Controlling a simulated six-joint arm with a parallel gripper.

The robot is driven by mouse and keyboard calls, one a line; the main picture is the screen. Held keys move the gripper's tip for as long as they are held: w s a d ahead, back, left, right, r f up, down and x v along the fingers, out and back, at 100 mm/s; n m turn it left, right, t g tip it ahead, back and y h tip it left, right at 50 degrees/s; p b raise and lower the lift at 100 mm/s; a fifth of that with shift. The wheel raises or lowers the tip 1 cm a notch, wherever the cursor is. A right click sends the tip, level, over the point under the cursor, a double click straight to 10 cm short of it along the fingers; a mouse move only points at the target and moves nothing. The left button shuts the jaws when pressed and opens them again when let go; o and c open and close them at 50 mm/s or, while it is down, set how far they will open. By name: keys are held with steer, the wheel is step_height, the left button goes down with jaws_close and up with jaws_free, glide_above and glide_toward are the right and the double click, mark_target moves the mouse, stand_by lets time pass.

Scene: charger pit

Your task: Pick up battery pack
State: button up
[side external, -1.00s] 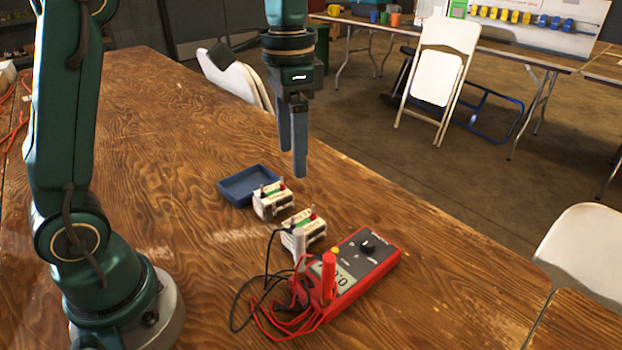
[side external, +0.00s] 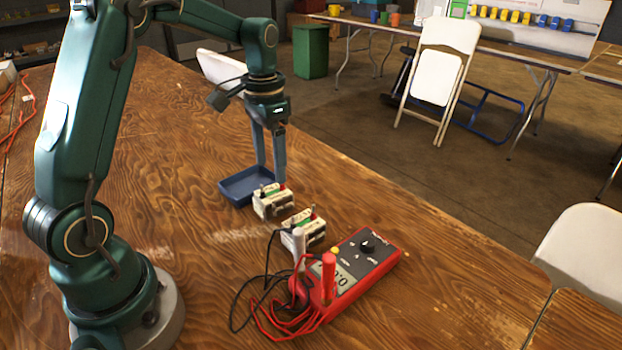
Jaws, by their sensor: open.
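Two white battery packs with green labels and dark and red terminals stand on the wooden table. One battery pack (side external: 272,203) is beside the blue tray; the other battery pack (side external: 305,231) is nearer, by the multimeter. My gripper (side external: 270,172) points down with its two long grey fingers apart, open and empty. In the picture its fingertips are just above and behind the farther pack, over or beyond the blue tray (side external: 228,192). I cannot tell the exact gap. The tray looks empty in its visible part.
Black and red leads (side external: 265,300) loop on the table. The table's left and back are mostly clear.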

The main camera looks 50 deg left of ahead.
mark_target(273, 192)
step_height(273, 192, down, 8)
stand_by(0.5)
jaws_close()
